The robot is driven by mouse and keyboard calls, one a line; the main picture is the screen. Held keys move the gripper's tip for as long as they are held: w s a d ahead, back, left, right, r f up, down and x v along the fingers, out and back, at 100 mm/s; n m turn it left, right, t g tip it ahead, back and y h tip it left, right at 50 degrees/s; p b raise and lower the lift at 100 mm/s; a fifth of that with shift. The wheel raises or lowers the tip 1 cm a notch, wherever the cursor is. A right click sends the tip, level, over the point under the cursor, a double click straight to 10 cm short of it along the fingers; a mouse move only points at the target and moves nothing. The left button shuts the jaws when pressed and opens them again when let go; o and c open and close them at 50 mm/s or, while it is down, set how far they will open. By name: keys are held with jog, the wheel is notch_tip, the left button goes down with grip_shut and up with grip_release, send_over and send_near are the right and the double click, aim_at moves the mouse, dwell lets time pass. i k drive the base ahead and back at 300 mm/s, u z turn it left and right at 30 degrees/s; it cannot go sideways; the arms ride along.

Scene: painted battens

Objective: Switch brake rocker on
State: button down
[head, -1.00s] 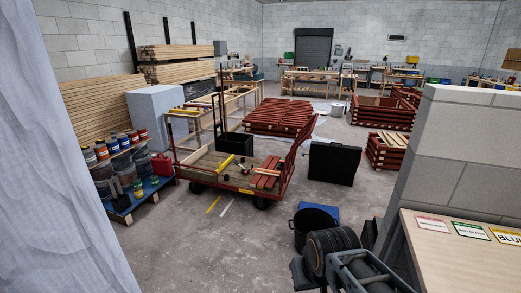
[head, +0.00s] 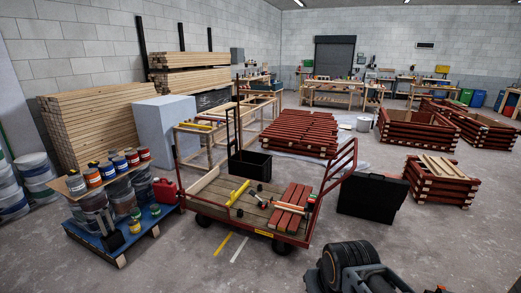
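No brake rocker can be made out in the head view. A red-framed cart (head: 262,236) with a wooden deck and black wheels stands in the middle, with a tall handle at its left end and a slanted red rail at its right end. A small yellow label (head: 264,233) is on its front edge. Dark links of my arm show at the bottom right. The fingers of my gripper are not visible, so its hold cannot be seen.
Left stands a blue pallet (head: 120,250) with paint cans. A black case (head: 372,197) stands right of the cart. Floor in front is clear.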

aim_at(312, 198)
jog(key=i, duration=2.9)
jog(key=z, duration=0.95)
